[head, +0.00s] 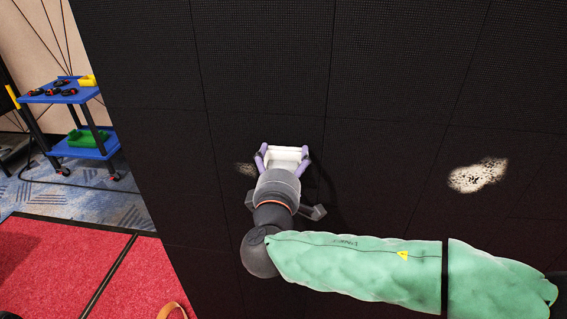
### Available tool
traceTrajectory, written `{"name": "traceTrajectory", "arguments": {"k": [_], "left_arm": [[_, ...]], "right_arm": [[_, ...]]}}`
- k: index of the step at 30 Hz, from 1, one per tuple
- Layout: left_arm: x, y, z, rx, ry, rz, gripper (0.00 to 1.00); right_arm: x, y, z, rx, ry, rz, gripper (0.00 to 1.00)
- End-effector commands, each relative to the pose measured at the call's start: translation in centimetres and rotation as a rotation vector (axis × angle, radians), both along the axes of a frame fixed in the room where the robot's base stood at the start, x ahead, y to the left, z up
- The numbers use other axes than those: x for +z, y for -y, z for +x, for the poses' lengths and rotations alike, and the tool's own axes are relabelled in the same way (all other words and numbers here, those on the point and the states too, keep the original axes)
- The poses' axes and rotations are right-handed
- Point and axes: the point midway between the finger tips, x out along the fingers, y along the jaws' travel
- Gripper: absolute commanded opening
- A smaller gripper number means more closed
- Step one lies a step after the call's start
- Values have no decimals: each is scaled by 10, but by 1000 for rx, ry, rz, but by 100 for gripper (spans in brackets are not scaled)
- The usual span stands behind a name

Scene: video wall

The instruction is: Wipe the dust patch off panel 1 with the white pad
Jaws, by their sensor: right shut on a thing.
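My right gripper (283,161), with purple fingers, is shut on the white pad (286,152). It holds the pad up at the dark video wall (265,60); I cannot tell if the pad touches the surface. A faint, small dust patch (245,169) shows on the wall just left of the gripper. A larger, brighter dust patch (478,175) is on the wall to the right, well apart from the pad. No panel number is readable. My right arm, in a green sleeve, comes in from the lower right and covers part of the lower wall. My left gripper is not in view.
A blue cart (60,98) stands at the far left, with dark items and a yellow bin (87,81) on top and a green bin (88,137) below. Red carpet (60,265) lies in front of it.

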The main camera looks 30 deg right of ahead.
Motion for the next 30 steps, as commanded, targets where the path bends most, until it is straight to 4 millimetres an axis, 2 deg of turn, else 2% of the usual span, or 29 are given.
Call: {"name": "traceTrajectory", "arguments": {"k": [12,21,30], "left_arm": [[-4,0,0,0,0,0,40],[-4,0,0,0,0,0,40],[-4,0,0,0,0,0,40]], "right_arm": [[0,-26,20,3,-1,-2,58],[0,-34,26,3,-1,-1,58],[0,-53,38,4,0,-2,58]]}}
